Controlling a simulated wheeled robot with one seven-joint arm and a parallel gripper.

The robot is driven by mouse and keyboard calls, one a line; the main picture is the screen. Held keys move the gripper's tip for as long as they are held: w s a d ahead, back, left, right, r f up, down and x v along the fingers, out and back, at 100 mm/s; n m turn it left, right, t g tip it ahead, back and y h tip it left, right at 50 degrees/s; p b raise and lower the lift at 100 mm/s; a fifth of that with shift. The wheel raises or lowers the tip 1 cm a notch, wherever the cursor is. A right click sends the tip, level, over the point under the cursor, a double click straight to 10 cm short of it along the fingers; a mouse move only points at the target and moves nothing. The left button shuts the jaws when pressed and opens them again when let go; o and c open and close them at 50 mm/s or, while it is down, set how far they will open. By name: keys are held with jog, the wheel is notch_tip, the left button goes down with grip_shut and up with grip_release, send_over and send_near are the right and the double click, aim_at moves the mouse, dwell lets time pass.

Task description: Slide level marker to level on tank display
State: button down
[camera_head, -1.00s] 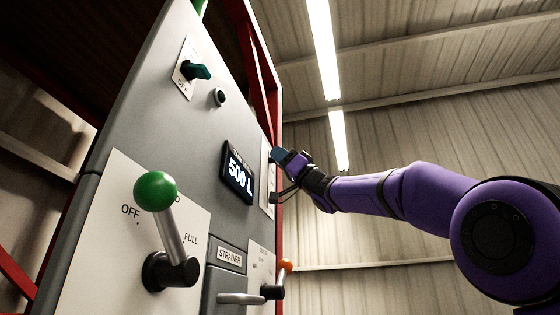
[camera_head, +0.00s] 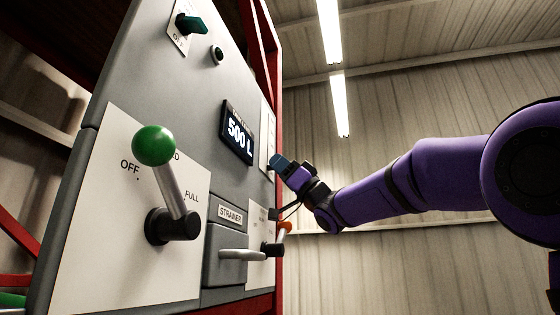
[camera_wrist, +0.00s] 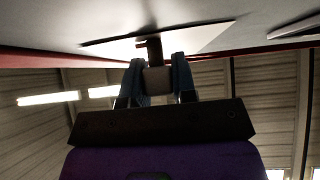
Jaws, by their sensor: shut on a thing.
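The tank display (camera_head: 238,132) on the grey panel reads 500 L. To its right, at the panel's edge, is a narrow white plate (camera_head: 266,135) seen at a steep angle. My gripper (camera_head: 280,163) is at this plate, lower than the display. The scale markings cannot be read in either view, and the head view hides the marker behind the fingers.
A green-knobbed lever (camera_head: 154,146) stands out from the panel at left. An orange-tipped lever (camera_head: 285,227) sits close below my gripper. A strainer drawer (camera_head: 222,270) with a handle is beside it. Open air lies to the right of the panel.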

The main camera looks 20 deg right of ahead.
jog(key=shift+w+f, duration=0.1)
jog(key=shift+f, duration=0.15)
jog(key=c, duration=0.9)
grip_release()
jog(key=shift+r, duration=0.1)
jog(key=v, duration=1.1)
